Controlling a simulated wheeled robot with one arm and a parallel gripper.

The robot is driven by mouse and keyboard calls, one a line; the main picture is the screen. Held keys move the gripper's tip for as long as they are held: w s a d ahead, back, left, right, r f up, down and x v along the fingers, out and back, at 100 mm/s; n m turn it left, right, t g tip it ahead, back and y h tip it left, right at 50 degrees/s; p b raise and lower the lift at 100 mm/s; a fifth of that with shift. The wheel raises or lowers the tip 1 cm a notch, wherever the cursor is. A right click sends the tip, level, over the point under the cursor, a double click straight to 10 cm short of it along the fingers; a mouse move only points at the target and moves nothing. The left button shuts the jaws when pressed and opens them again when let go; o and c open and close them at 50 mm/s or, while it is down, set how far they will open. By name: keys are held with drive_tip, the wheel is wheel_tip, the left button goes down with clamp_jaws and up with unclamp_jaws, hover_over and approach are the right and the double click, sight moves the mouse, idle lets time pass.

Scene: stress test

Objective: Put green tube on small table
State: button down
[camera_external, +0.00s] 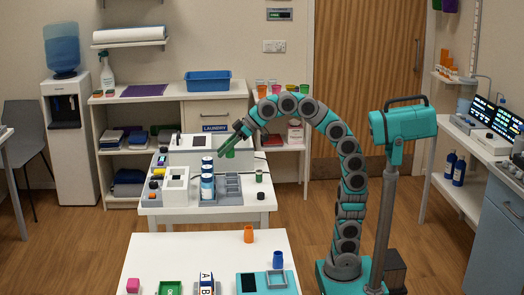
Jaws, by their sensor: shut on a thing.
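My gripper (226,148) is at the end of the curved teal and grey arm, above the back part of a white table with devices (262,203). It is shut on a small green tube (230,153), which is partly hidden by the fingers. The tube is held in the air, near a blue and white stack on that table. Another white table (190,252) stands in the foreground. I cannot tell which of the two is the small table.
The device table is crowded, with a grey rack (233,186) and a dark green cup (260,195).

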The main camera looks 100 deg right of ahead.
drive_tip(key=shift+s+d+f, duration=0.1)
drive_tip(key=shift+d+f, duration=0.1)
drive_tip(key=shift+f, duration=0.65)
drive_tip(key=shift+s+d+f, duration=0.1)
drive_tip(key=shift+d+f, duration=0.1)
drive_tip(key=shift+f, duration=0.7)
drive_tip(key=shift+s+d+f, duration=0.1)
drive_tip(key=shift+d+f, duration=0.1)
drive_tip(key=shift+f, duration=0.65)
drive_tip(key=shift+f+b, duration=1.4)
drive_tip(key=shift+f, duration=2)
drive_tip(key=shift+f, duration=0.3)
drive_tip(key=shift+c, duration=2.2)
unclamp_jaws()
